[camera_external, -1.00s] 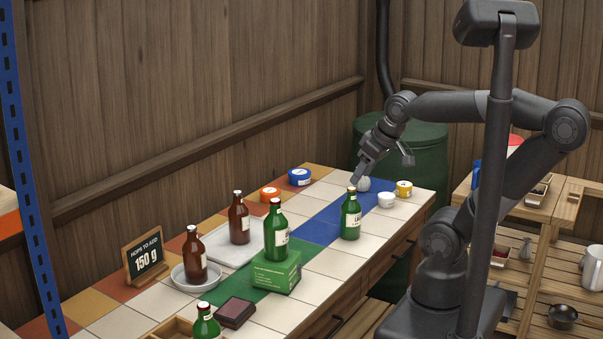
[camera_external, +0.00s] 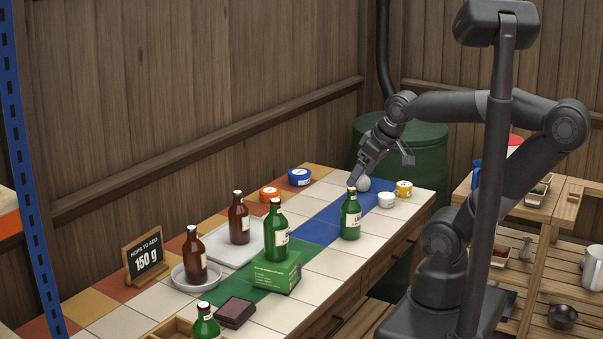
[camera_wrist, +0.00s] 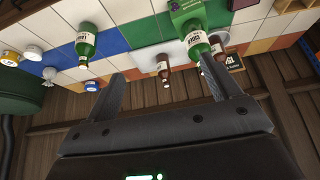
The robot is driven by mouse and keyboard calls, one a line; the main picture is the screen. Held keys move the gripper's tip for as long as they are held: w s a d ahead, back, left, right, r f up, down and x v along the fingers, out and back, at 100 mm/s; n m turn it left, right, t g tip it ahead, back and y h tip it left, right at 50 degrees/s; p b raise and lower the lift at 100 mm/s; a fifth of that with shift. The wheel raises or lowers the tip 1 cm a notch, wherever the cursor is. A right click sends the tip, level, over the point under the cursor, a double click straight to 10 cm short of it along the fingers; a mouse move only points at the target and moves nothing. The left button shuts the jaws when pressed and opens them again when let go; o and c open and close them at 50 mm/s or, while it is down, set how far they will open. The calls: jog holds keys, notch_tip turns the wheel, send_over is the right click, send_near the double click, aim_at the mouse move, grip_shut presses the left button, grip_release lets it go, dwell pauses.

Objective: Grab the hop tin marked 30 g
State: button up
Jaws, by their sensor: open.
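Several small round tins stand on the tiled counter. A blue tin (camera_external: 300,177) and an orange tin (camera_external: 270,194) are near the wall side. A white tin (camera_external: 386,200) and a yellow tin (camera_external: 404,188) are near the far right end. The white tin (camera_wrist: 32,53) and yellow tin (camera_wrist: 10,57) also show at the left of the wrist view. Their weight marks are too small to read, so I cannot tell which says 30 g. My gripper (camera_external: 356,180) is open above the far end of the counter, near a grey round object (camera_external: 364,184).
Green bottles (camera_external: 351,215) and brown bottles (camera_external: 239,218) stand along the counter. One green bottle is on a green box (camera_external: 276,275). A sign (camera_external: 145,258) reads "HOPS TO ADD 150 g". A green barrel (camera_external: 425,150) stands behind the far end. Bare tiles lie between the bottles and tins.

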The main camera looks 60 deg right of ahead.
jog(key=w+d+r+m, duration=0.2)
jog(key=w+d+m, duration=0.1)
jog(key=w+d, duration=0.9)
jog(key=w+d+f+m+h, duration=0.15)
jog(key=w+d, duration=0.25)
jog(key=d, duration=0.4)
jog(key=w+d+f+m, duration=0.25)
jog(key=w+d, duration=0.25)
jog(key=d, duration=0.3)
jog(key=m+g+h, duration=0.2)
jog(key=m+g, duration=0.1)
jog(key=m, duration=0.1)
send_near(405, 185)
jog(key=x, duration=0.5)
jog(key=shift+w+d+f, duration=0.15)
jog(key=shift+d+f, duration=0.1)
jog(key=shift+d, duration=0.1)
jog(key=shift+x, duration=2.85)
